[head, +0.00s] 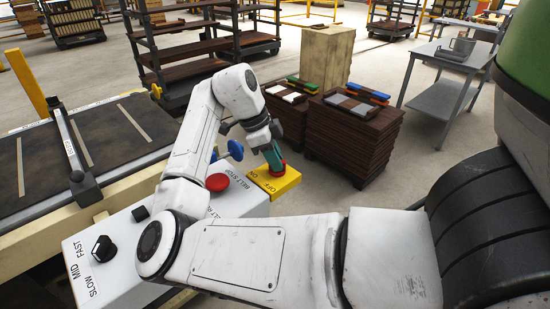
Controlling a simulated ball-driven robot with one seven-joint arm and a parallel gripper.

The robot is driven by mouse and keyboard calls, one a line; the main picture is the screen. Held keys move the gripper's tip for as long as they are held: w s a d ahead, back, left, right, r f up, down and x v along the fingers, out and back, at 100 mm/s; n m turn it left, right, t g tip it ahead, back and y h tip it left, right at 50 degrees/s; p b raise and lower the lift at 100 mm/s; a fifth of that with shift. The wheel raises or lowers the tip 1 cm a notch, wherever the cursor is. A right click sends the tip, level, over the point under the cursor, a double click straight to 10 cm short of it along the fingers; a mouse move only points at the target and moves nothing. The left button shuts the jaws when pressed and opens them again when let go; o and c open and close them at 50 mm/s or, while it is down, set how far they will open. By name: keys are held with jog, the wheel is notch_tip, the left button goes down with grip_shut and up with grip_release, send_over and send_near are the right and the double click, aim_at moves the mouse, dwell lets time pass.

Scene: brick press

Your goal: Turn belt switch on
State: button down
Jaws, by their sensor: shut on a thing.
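The belt switch is a yellow plate (290,183) marked OFF and ON, with a red knob (279,173) on it. It sits at the far right end of the white control panel (115,243). My gripper (275,162), with green fingers, points down onto the red knob and is shut on it. The fingers and wrist hide most of the knob, so I cannot tell which way it is turned.
A red mushroom button (217,182) and a blue knob (235,149) stand close to my gripper. A black speed dial (103,248) is on the panel's near left. The conveyor belt (85,148) lies left. Stacked dark boards (355,140) stand behind the switch.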

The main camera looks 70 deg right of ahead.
jog(key=c, duration=1)
grip_release()
jog(key=shift+f, duration=0.2)
jog(key=shift+c, duration=0.2)
jog(key=shift+r, duration=0.1)
jog(key=d+v, duration=0.1)
jog(key=v, duration=0.9)
jog(key=shift+w+a+r+b, duration=0.2)
jog(key=shift+a+r+b, duration=0.15)
jog(key=shift+a, duration=0.1)
jog(key=shift+f, duration=0.1)
